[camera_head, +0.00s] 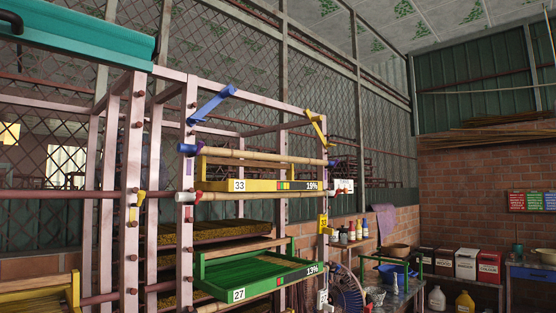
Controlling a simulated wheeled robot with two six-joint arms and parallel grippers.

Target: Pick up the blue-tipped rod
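A pale wooden rod (262,154) with a blue end piece at its left lies across the front of the pink rack, above the yellow tray marked 33 (262,186). Neither of my grippers shows in the head view.
The pink rack (133,180) holds a green tray marked 27 (255,272) lower down. A blue bracket (213,103) and a yellow bracket (317,128) stick out near its top. A workbench with bottles (352,231) and labelled boxes (466,264) stand at the right.

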